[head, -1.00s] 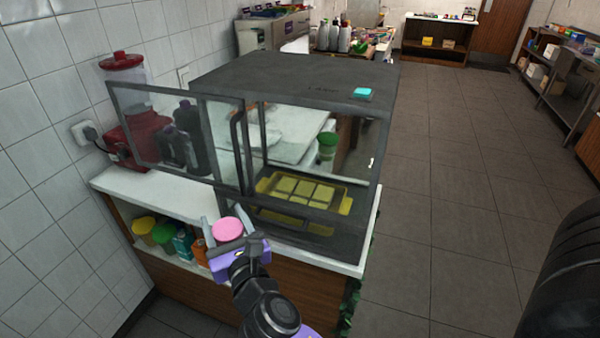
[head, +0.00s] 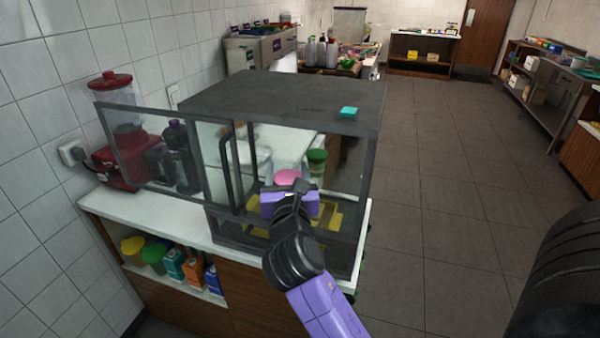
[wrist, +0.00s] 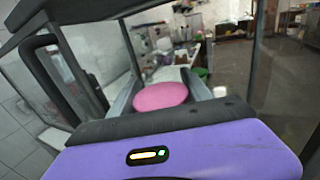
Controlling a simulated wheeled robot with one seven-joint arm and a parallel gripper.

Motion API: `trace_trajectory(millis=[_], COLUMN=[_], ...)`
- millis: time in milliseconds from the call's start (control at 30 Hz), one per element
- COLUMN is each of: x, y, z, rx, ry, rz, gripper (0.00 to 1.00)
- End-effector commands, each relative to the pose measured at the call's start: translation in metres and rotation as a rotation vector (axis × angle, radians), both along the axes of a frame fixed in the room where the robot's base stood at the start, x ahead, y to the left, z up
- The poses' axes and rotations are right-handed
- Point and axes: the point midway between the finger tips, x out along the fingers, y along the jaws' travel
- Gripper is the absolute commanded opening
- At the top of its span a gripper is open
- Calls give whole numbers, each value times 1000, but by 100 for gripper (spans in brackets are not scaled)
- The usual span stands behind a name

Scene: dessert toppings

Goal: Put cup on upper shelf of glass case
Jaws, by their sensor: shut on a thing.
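The cup shows as a pink round top (head: 288,176) between the fingers of my gripper (head: 287,183). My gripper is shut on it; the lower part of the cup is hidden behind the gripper. In the wrist view the pink top (wrist: 161,96) sits just beyond the gripper's dark edge, between the fingers. My gripper and the cup are at the open front of the case. A yellow tray (head: 330,215) inside is partly hidden by my arm.
A red blender (head: 122,150) and dark bottles stand behind the opened door. Cartons and lidded tubs (head: 153,252) fill the shelf below the white counter (head: 130,217). A turquoise block (head: 348,112) lies on the case's top.

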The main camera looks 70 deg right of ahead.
Motion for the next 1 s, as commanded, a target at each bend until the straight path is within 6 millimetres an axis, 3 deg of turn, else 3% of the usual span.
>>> trace_trajectory(millis=[200,400,667,900,1000], x=[3,6,6,6,7], y=[-55,-91,-88,-88,-91], z=[3,-2,-29,-66,-69], rx=[0,0,0,1,-1], ry=[-1,-1,1,3,0], rz=[-5,-2,-1,0,0], gripper=[11,11,11,11,11])
